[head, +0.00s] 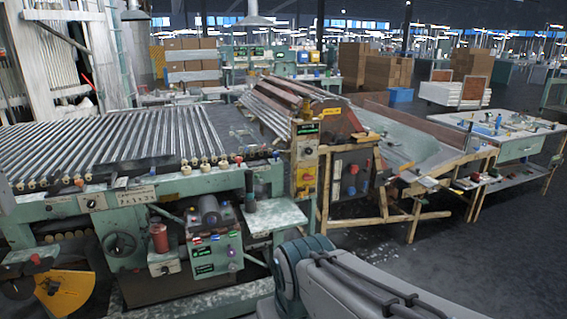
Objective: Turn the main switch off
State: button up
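I cannot tell for certain which control is the main switch; no label is readable. A yellow control panel (306,162) with coloured buttons and dark labels stands upright at the middle of the glass tubing machine. A green control box (228,240) with small coloured buttons is lower on the machine's front. My arm shows at the bottom right, but my gripper is out of view.
The roller bed with many glass tubes (115,147) fills the left. A sloping conveyor table (420,150) and a white worktable (510,135) stand to the right. Stacked cardboard boxes (372,66) are at the back. The dark floor (500,265) at the lower right is clear.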

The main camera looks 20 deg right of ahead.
aim_at(307, 176)
jog(key=z, duration=0.45)
jog(key=i, duration=0.5)
jog(key=z, duration=0.8)
jog(key=i, duration=0.65)
jog(key=u, duration=0.45)
jog(key=i, duration=0.85)
jog(key=u, duration=0.75)
